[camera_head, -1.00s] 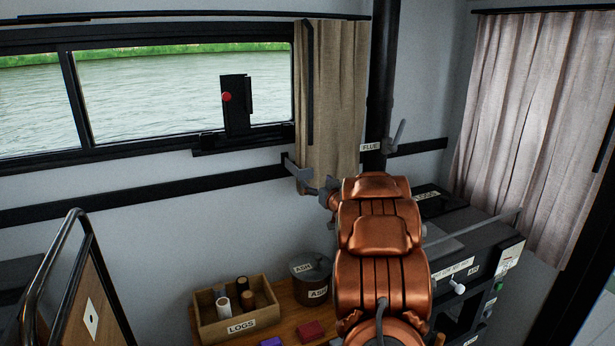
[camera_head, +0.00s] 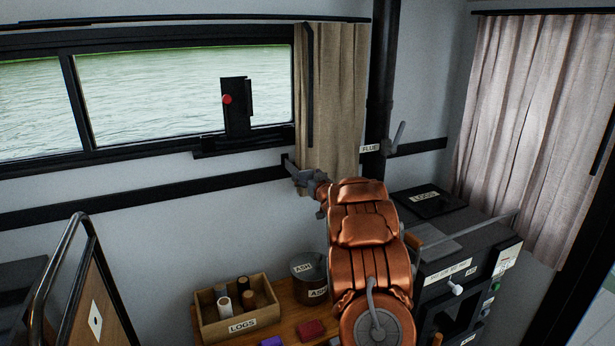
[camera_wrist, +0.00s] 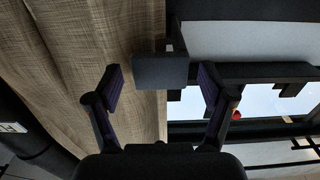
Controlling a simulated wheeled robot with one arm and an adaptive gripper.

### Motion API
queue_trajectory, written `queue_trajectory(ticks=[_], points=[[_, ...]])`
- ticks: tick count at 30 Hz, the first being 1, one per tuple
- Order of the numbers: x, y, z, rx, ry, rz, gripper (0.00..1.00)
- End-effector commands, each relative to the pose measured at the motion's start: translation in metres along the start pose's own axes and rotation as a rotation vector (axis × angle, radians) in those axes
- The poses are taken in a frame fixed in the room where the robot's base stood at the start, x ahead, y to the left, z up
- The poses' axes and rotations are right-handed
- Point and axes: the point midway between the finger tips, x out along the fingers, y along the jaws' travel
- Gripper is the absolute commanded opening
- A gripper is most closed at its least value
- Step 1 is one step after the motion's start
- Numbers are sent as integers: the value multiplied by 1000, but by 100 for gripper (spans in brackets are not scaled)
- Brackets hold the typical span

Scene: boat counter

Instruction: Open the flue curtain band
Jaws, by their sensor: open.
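The beige flue curtain (camera_head: 335,85) hangs at the right end of the window, beside the black flue pipe. In the wrist view the curtain (camera_wrist: 95,40) fills the left side. A dark grey block (camera_wrist: 160,71), which looks like the end of the curtain band, lies in front of the curtain's edge. My gripper (camera_wrist: 161,88) is open, with one finger on each side of this block and a gap at both sides. In the head view my gripper (camera_head: 303,178) is at the curtain's lower left edge and covers most of the band there.
A grey lever (camera_head: 398,134) stands right of the pipe by the FLUE label. The black stove (camera_head: 465,245) is at right. A log box (camera_head: 236,325) and ash tin (camera_head: 308,278) stand below. A black device with a red knob (camera_head: 227,99) is at the window.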

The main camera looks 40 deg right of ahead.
Motion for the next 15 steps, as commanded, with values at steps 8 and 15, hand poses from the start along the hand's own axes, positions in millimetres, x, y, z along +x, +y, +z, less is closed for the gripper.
queue_trajectory(ticks=[8, 15], points=[[0, 0, 0, 0, 0, -1, 67], [0, 0, 0, 0, 1, -1, 42]])
